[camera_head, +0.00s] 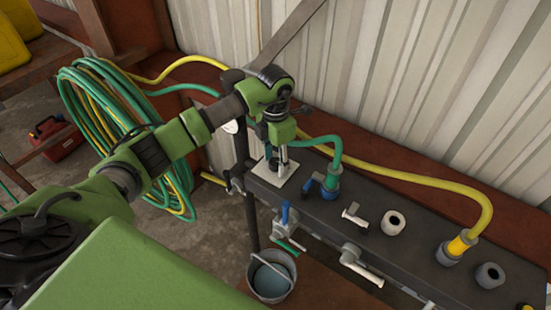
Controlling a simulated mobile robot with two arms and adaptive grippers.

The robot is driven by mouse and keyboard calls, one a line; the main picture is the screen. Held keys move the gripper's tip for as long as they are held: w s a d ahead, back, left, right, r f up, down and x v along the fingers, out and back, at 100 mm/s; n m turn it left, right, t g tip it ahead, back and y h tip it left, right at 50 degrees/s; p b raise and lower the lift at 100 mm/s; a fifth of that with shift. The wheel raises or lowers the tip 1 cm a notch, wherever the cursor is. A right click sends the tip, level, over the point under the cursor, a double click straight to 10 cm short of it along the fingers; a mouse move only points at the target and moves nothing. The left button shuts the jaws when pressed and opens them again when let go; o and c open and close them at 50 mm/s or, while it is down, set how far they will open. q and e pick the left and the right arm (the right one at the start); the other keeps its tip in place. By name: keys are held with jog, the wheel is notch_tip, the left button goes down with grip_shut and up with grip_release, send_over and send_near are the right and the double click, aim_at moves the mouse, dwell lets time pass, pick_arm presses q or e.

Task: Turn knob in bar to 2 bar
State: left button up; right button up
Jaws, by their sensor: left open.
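My left gripper (277,163) reaches down from the green arm over a small white plate (286,184) at the left end of the dark bar. It is open, with its fingertips close above the plate. A small dark part, perhaps the knob, shows between the fingers; I cannot tell whether they touch it. A round white face, perhaps a gauge (231,127), is partly hidden behind my arm. No scale or pointer can be read. My right gripper is not in view.
The dark bar (390,254) carries valves and hose fittings. A green hose (336,150) and a yellow hose (415,180) join it right of my gripper. A bucket (271,276) stands below. Coiled hoses (110,120) hang at left; a corrugated wall (400,70) rises behind.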

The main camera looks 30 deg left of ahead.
pick_arm(q)
jog(key=c, duration=1.1)
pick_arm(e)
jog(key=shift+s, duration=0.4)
pick_arm(q)
jog(key=shift+n, duration=0.4)
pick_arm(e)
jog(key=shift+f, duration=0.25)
pick_arm(q)
jog(key=n+b, duration=0.1)
jog(key=n, duration=0.2)
jog(key=shift+n+b, duration=0.3)
jog(key=shift+n, duration=0.1)
jog(key=n+b, duration=0.1)
jog(key=n, duration=0.5)
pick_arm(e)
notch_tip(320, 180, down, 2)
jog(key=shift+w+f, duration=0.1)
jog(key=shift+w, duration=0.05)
pick_arm(q)
jog(key=shift+r, duration=0.1)
jog(key=o, duration=1.1)
